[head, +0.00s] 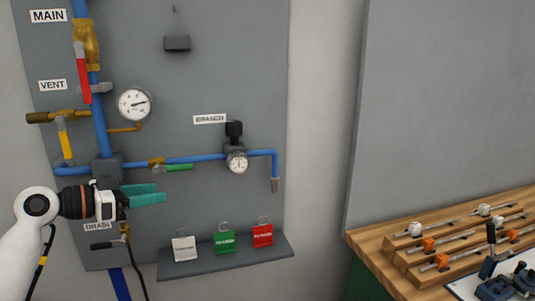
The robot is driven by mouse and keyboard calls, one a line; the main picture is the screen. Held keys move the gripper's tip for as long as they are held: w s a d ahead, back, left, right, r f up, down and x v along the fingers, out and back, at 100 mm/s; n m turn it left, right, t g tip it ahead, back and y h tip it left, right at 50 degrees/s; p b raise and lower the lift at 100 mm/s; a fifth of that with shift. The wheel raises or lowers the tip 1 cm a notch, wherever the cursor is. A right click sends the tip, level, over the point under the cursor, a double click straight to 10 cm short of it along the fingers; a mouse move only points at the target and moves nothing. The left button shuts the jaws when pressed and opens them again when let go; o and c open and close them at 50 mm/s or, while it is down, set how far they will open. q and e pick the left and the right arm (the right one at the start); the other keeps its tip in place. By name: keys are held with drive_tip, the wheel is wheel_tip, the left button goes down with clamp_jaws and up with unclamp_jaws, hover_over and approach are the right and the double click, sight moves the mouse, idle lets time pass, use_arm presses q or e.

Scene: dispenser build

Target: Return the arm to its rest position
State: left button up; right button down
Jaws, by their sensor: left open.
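My left gripper (160,193) comes in from the left on my white arm. Its teal fingers point right, in front of the grey pipe panel (210,85), below the blue branch pipe and the green-handled valve (178,167). The fingers are open and nothing shows between them. It is near the DRAIN label (97,227), which it partly overlaps. My right gripper is not in view.
The panel carries a red-handled MAIN valve (82,73), a yellow-handled VENT valve (65,139), a pressure gauge (134,103) and a black-knobbed regulator (235,131). White, green and red tags stand on a shelf (225,257). A wooden bench (380,243) with stepped racks stands at right.

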use_arm(q)
drive_tip(key=s+d+f+n+g+y, duration=0.1)
drive_tip(key=s+d+f+y, duration=0.2)
drive_tip(key=f, duration=0.6)
drive_tip(key=s+d+f+g, duration=0.1)
drive_tip(key=s+d+f, duration=0.1)
drive_tip(key=s+f, duration=0.6)
drive_tip(key=s+d+f+n+g+y, duration=0.1)
drive_tip(key=s+d+f+g+y, duration=0.15)
drive_tip(key=f, duration=0.85)
drive_tip(key=s+a+f+n+g+y, duration=0.1)
drive_tip(key=s+a+f+n+y, duration=0.3)
drive_tip(key=s, duration=0.7)
drive_tip(key=s+d+f+n+g+y, duration=0.15)
drive_tip(key=s+f, duration=0.35)
drive_tip(key=s, duration=0.7)
wheel_tip(320, 180, down, 25)
drive_tip(key=g, duration=0.1)
drive_tip(key=s+a+f, duration=0.1)
drive_tip(key=s+f, duration=0.7)
drive_tip(key=s+a+f+g, duration=0.1)
drive_tip(key=s+a+f, duration=0.1)
drive_tip(key=s+f, duration=0.6)
drive_tip(key=shift+s+a+f+y, duration=0.25)
drive_tip(key=shift+s+f+y, duration=0.15)
drive_tip(key=shift+f, duration=0.3)
drive_tip(key=shift+m, duration=0.25)
